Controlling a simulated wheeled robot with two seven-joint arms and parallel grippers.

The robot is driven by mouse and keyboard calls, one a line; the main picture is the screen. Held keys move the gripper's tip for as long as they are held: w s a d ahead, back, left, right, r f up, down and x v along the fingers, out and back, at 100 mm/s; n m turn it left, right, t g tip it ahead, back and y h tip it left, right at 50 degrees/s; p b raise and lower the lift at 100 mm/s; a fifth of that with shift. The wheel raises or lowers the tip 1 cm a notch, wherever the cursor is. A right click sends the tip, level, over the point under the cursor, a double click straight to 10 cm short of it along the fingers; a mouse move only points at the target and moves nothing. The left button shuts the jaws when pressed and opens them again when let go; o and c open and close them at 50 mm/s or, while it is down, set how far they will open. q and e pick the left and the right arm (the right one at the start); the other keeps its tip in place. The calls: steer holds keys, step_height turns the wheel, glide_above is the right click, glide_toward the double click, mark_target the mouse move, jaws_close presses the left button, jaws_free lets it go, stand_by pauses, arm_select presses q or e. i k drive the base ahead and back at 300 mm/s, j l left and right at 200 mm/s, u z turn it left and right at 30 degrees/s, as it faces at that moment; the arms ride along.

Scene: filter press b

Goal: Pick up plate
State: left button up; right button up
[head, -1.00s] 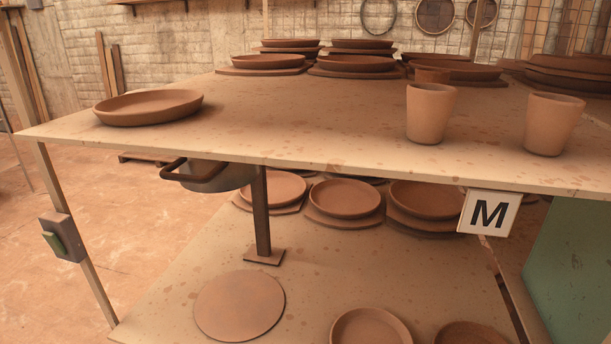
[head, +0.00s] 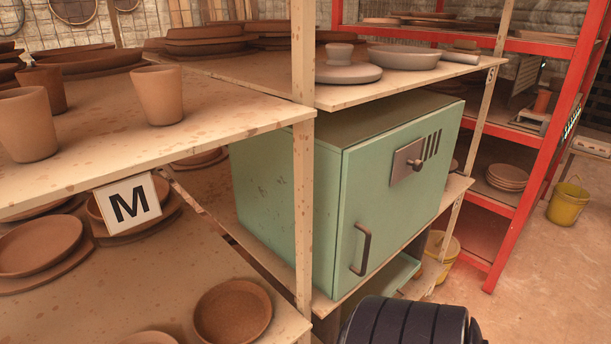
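Several clay plates are in view. A darker, deeper plate (head: 232,311) sits near the front of the lower shelf. Stacked plates (head: 207,40) stand at the back of the upper shelf. A small stack of plates (head: 507,176) rests on the red rack at the right. Which plate is meant cannot be told. Neither gripper shows; only a dark ribbed part of my own body is at the bottom.
Clay cups (head: 161,94) stand on the upper shelf, above the M sign (head: 129,204). A wooden post (head: 303,170) rises beside a green cabinet (head: 350,205) with a handle. Floor at the right is open near a yellow bucket (head: 567,204).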

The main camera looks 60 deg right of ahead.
mark_target(237, 311)
steer(key=z, duration=1.4)
